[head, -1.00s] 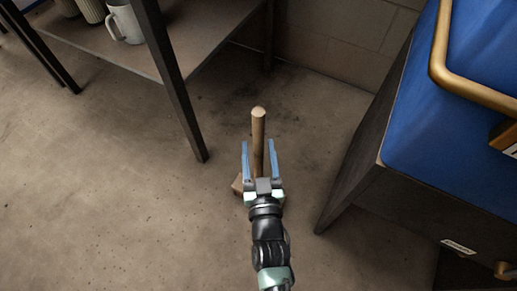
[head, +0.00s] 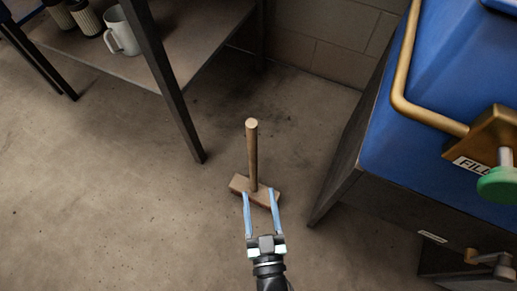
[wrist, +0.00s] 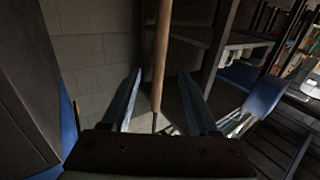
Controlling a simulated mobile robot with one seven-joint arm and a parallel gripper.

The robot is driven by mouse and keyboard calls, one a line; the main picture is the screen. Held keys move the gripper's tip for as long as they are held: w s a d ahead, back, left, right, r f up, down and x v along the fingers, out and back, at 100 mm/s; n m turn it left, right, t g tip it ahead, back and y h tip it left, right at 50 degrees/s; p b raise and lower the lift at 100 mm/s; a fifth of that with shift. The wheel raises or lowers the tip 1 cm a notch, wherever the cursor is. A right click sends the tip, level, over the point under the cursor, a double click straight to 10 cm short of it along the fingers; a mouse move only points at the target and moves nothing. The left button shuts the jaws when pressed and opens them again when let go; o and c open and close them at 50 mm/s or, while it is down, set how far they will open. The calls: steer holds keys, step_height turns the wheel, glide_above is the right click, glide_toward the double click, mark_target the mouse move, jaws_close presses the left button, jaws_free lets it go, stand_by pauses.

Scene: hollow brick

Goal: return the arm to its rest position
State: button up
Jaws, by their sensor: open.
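My gripper (head: 261,213) is open and empty in the head view, with its two blue fingers spread apart. A wooden mallet (head: 252,155) stands on the floor just beyond the fingertips, its handle pointing up and its block-shaped head at the bottom. The fingertips overlap the near side of the mallet head in the head view; I cannot tell whether they touch it. In the wrist view, the mallet handle (wrist: 161,50) shows upright between the two fingers (wrist: 163,95), with clear gaps on both sides.
A dark-legged shelf (head: 185,60) with a white mug (head: 122,32) stands at the upper left. A blue-topped unit (head: 400,150) with a brass pipe (head: 402,85) and a green knob (head: 497,185) stands close on the right. Bare floor (head: 110,210) lies to the left.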

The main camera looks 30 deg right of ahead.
stand_by(0.4)
steer(key=w+a+r+n+y, duration=0.1)
steer(key=w+a+r+y, duration=0.1)
steer(key=w+r, duration=0.45)
steer(key=w+a+r+n+y, duration=0.1)
steer(key=w+a+r, duration=0.2)
steer(key=w+r, duration=0.35)
steer(key=w+a+r+n+y, duration=0.15)
steer(key=w+r, duration=0.25)
steer(key=r, duration=0.4)
steer(key=w+a+r+y, duration=0.2)
steer(key=w+a+r, duration=0.15)
steer(key=r, duration=0.45)
steer(key=s+r+t+p, duration=0.3)
steer(key=s+r+p, duration=0.25)
steer(key=r, duration=1.35)
steer(key=s+r+t+p, duration=0.4)
steer(key=r+p, duration=0.3)
steer(key=r, duration=1.1)
steer(key=s+r+t+p, duration=0.3)
steer(key=s+r+p, duration=0.25)
steer(key=r, duration=1.35)
step_height(320, 180, up, 36)
steer(key=p, duration=3.7)
steer(key=shift+w+a+f+h, duration=0.25)
steer(key=shift+w+h, duration=0.1)
steer(key=shift+h, duration=0.1)
